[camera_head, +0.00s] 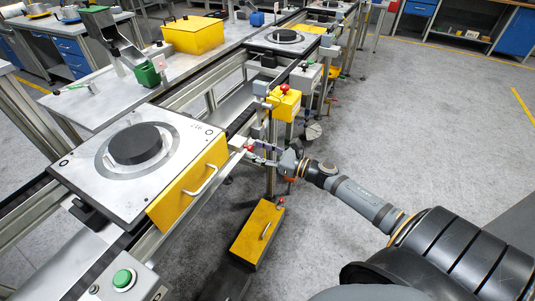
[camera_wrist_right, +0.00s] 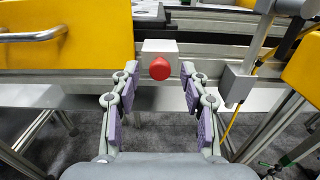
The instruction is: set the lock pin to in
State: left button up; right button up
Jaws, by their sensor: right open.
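The lock pin shows as a red round knob (camera_wrist_right: 160,68) on a light grey block (camera_wrist_right: 160,48) fixed to the conveyor rail. In the head view the red knob (camera_head: 249,148) is at the rail beside the near pallet's corner. My right gripper (camera_head: 259,152) is at the end of my arm reaching in from the right. In the right wrist view its two fingers are spread, one on each side of the knob, with a gap visible on both sides. It holds nothing. How far the pin sits in its block cannot be told. My left gripper is not in view.
A yellow panel with a metal handle (camera_head: 188,187) is left of the knob, beside the pallet (camera_head: 90,180) bearing a black disc (camera_head: 135,143). A yellow box with a red button (camera_head: 285,102) stands to the right. Floor at right is clear.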

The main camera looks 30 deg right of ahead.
jog(key=v, duration=0.6)
jog(key=shift+s, duration=0.2)
jog(key=shift+d, duration=0.1)
dwell(0.4)
